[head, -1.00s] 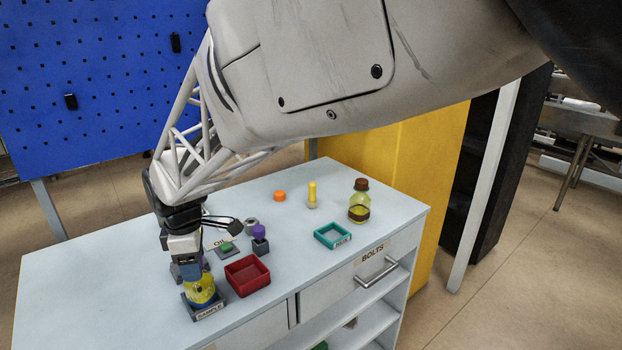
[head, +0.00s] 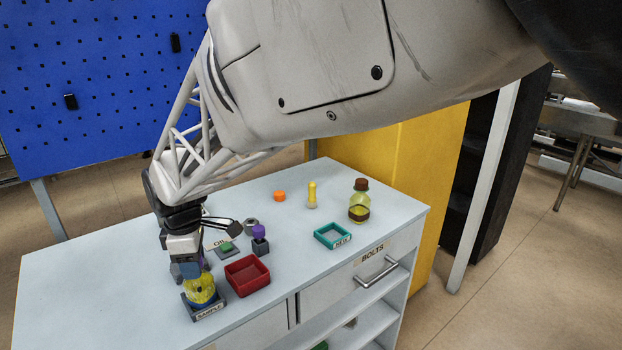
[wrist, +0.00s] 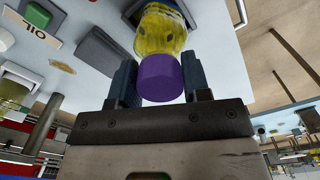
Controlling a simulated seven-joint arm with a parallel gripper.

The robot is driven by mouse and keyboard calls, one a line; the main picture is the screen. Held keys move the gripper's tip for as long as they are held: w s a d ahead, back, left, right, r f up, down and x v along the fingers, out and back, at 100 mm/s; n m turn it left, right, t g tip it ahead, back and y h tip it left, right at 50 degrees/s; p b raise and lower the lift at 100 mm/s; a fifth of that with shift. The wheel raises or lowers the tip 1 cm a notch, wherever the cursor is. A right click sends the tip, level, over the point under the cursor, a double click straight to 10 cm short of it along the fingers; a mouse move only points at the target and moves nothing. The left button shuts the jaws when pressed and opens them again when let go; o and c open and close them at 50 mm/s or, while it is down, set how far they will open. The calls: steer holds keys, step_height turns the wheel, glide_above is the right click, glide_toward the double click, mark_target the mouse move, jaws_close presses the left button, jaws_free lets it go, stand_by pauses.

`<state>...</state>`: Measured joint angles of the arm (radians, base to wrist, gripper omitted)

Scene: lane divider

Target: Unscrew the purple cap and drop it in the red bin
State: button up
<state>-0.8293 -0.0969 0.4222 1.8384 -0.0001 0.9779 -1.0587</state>
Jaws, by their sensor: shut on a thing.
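My gripper (wrist: 160,85) is shut on the purple cap (wrist: 161,80), with a dark finger on each side of it. The cap sits on the neck of a clear jar with yellow contents (wrist: 163,32). In the head view the jar (head: 203,291) stands upright in a dark holder labelled SAMPLE (head: 209,312), with my gripper (head: 188,270) pointing down over its top. The cap is hidden there behind my gripper. The red bin (head: 256,281) stands open just right of the jar and looks empty.
A purple knob (head: 258,231) on a dark block and a green button (head: 226,247) stand behind the bin. The left counter is clear.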

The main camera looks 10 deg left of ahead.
steer(key=shift+n, duration=0.6)
steer(key=shift+n, duration=0.8)
steer(key=shift+n, duration=0.9)
steer(key=shift+n, duration=0.9)
